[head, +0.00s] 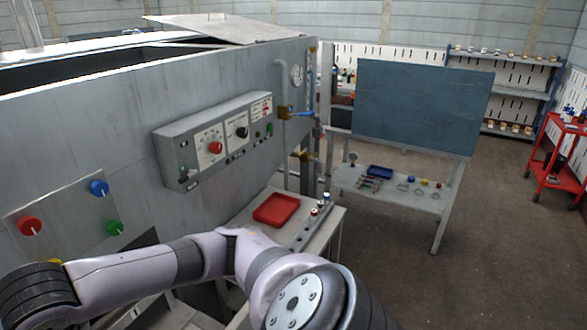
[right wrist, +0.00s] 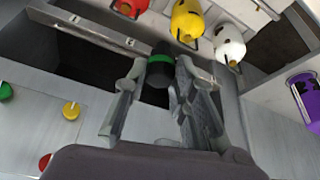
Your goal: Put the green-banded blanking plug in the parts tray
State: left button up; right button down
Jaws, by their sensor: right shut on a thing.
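The blanking plug (right wrist: 161,66), dark with a green band around it, is between the fingers of my right gripper (right wrist: 165,82) in the right wrist view. The fingers are shut on it, in front of a dark opening in a grey panel. I cannot tell by label which is the parts tray. The plug and both grippers are out of the head view.
In the right wrist view red (right wrist: 130,7), yellow (right wrist: 187,20) and white (right wrist: 229,44) containers stand above the opening, and a purple one (right wrist: 307,93) is at the right. The head view shows a control box (head: 215,138) on the machine wall and a red cart (head: 556,155).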

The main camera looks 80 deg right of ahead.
aim_at(282, 207)
jog(key=k+l, duration=0.2)
jog(key=l, duration=0.15)
jog(key=k+l, duration=0.2)
jog(key=l, duration=0.15)
jog(key=k+l, duration=0.2)
jog(key=l, duration=0.15)
jog(key=k+l, duration=0.2)
jog(key=l, duration=1.2)
jog(key=k+l, duration=0.15)
jog(key=l, duration=0.9)
jog(key=i+l, duration=0.2)
jog(key=l, duration=0.2)
